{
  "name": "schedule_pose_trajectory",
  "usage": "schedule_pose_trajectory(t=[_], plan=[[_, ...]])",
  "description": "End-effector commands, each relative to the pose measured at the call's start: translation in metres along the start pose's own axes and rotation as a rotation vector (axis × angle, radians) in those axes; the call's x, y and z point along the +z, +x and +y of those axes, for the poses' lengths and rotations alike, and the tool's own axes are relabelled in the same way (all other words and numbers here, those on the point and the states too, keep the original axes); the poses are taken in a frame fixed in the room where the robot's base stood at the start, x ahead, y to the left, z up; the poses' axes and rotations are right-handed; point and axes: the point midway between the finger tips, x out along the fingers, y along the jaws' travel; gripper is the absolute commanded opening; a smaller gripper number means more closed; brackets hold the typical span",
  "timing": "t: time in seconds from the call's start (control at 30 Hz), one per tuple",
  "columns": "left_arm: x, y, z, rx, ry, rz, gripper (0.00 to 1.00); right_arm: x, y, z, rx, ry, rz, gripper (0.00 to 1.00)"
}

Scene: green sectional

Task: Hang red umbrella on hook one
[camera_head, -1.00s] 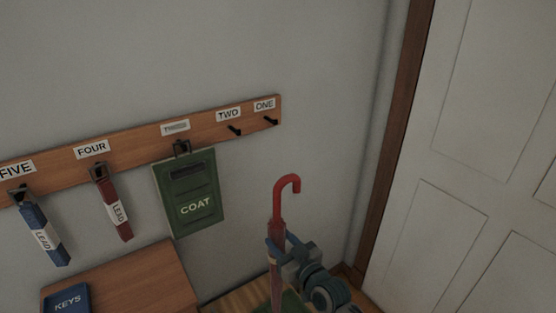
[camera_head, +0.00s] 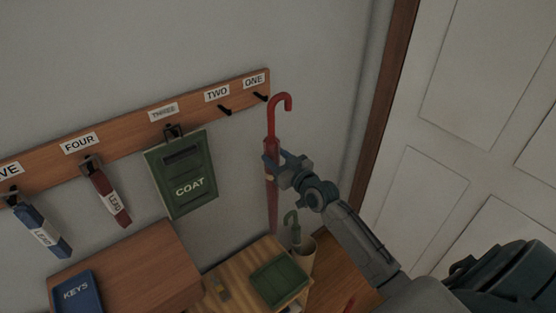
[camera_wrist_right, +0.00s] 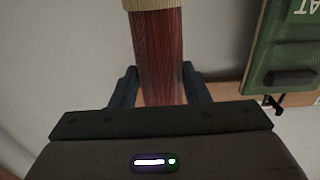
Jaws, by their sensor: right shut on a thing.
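The red umbrella (camera_head: 271,139) is upright in the head view, its curved handle at the top near the right end of the hook rail. My right gripper (camera_head: 271,164) is shut on its shaft below the handle. In the right wrist view the red shaft (camera_wrist_right: 158,55) runs between the fingers of my right gripper (camera_wrist_right: 158,85). Hook one (camera_head: 261,96) is a bare black peg under the label ONE, just left of the umbrella handle. The handle looks apart from the hook, though the depth between them is hard to tell. My left gripper is not in view.
The wooden rail (camera_head: 131,137) also has bare hook two (camera_head: 225,110), a green COAT item (camera_head: 182,175), a red lead (camera_head: 111,198) and a blue lead (camera_head: 42,230). Below stand a cabinet (camera_head: 150,265) with a blue KEYS tray (camera_head: 76,291), and a stand holding a green-handled umbrella (camera_head: 294,228). A door is right.

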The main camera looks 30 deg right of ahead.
Motion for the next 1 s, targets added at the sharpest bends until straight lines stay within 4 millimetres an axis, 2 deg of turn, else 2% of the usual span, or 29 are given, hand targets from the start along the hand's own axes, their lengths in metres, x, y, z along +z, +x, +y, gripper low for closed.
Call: schedule_pose_trajectory(t=[1.0], plan=[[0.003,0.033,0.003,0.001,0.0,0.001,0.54,0.005,0.062,-0.001,0.0,0.001,0.004,0.22]])
